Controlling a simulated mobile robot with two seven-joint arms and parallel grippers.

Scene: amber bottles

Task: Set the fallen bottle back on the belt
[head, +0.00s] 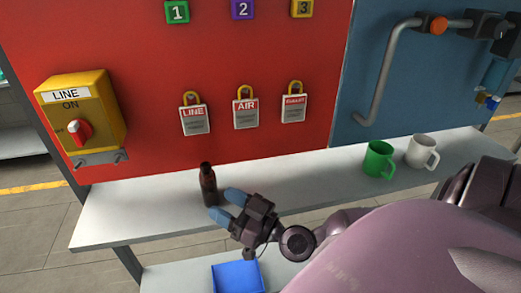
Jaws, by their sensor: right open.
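The fingers are apart and open. I cannot tell whether a fingertip touches the bottle. No belt and no fallen bottle can be made out in this view. My left gripper is not in view.
A green mug (378,160) and a white mug (421,151) stand on the shelf at right. A yellow switch box (85,115) and several padlock tags hang on the red panel (240,60). A blue bin (238,277) sits below. The shelf's left end (110,215) is clear.

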